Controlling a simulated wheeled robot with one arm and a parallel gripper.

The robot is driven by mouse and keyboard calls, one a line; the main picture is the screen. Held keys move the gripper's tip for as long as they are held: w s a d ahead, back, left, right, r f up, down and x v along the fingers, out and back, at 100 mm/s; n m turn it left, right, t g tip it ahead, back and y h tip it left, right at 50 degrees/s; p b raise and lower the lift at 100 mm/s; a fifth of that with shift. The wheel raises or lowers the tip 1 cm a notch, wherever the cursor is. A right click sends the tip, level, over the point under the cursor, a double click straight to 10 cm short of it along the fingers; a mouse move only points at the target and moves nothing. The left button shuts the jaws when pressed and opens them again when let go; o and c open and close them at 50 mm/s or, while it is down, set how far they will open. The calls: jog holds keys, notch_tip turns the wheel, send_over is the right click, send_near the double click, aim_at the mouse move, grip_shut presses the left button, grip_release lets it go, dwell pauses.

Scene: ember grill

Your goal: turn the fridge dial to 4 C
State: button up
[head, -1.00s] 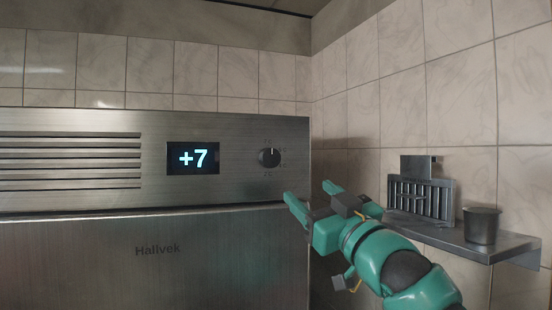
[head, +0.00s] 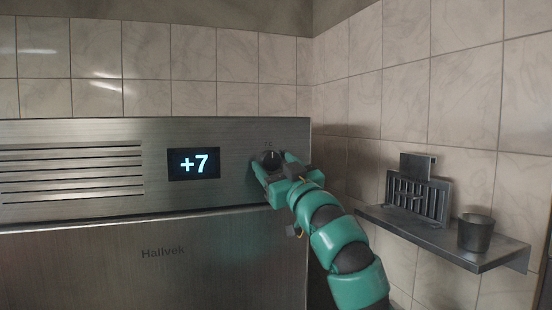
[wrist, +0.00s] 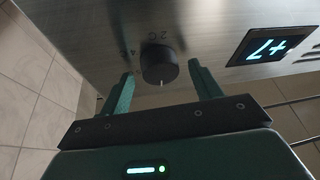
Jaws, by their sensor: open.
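The fridge dial (head: 270,158) is a round dark knob on the steel panel at the top right of the fridge (head: 160,250). It also shows in the wrist view (wrist: 159,66), with a pale pointer line and faint printed marks around it. The lit display (head: 194,164) reads +7. My gripper (head: 274,164) is at the dial, with its green fingers open. In the wrist view the fingers (wrist: 165,82) stand on either side of the knob, with gaps between. In the head view my gripper hides the dial's lower part.
A steel wall shelf (head: 450,243) at the right holds a dark cup (head: 475,233) and a slotted metal rack (head: 416,192). Vent slots (head: 70,172) lie left of the display. Tiled walls meet behind the fridge's right edge.

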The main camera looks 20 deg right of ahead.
jog(key=shift+w, duration=0.1)
jog(key=c, duration=1)
